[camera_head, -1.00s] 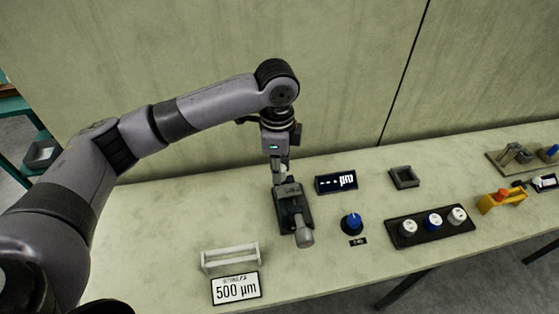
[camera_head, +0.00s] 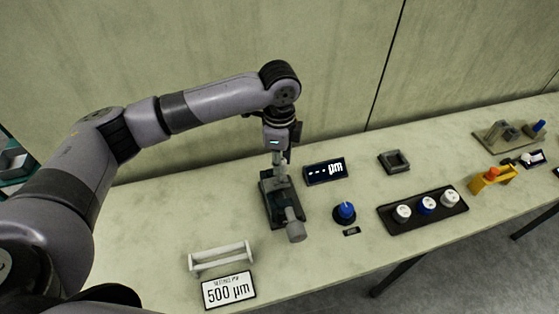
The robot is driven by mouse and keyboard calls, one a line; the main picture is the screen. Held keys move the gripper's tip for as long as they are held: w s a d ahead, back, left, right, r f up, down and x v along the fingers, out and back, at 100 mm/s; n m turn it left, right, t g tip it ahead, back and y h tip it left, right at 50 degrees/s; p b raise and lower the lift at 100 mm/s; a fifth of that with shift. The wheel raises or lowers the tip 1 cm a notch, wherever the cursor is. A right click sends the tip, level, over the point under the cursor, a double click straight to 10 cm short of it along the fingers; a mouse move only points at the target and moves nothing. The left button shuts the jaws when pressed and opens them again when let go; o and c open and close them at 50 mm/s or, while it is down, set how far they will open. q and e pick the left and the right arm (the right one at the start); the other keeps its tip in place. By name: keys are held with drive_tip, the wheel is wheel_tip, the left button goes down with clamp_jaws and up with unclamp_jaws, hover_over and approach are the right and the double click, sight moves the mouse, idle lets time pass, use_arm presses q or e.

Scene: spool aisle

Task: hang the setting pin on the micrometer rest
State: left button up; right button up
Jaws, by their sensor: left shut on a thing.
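My left gripper (camera_head: 280,172) points down over the back end of a dark block-shaped fixture (camera_head: 270,212) with a grey cylindrical knob (camera_head: 296,232) at its front, which looks like the micrometer. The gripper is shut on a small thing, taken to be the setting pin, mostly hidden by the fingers. I cannot tell whether it touches the fixture. A white rack (camera_head: 220,257) with two end pieces and bars stands front left; it may be the rest. The card (camera_head: 228,290) before it reads 500 µm, with small text above. My right gripper is not in view.
A dark display (camera_head: 326,171) shows dashes and µm. A blue knob (camera_head: 344,212), a black tray (camera_head: 386,222) with several round pieces, a square grey frame (camera_head: 394,162) and a yellow-orange tool (camera_head: 492,178) lie to the right. Bare tabletop lies left of the fixture.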

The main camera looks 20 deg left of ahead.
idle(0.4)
use_arm(q)
drive_tip(key=shift+f+b, duration=0.5)
drive_tip(key=shift+f, duration=2.1)
drive_tip(key=o, duration=1.1)
wheel_tip(320, 180, up, 12)
drive_tip(key=shift+r, duration=0.1)
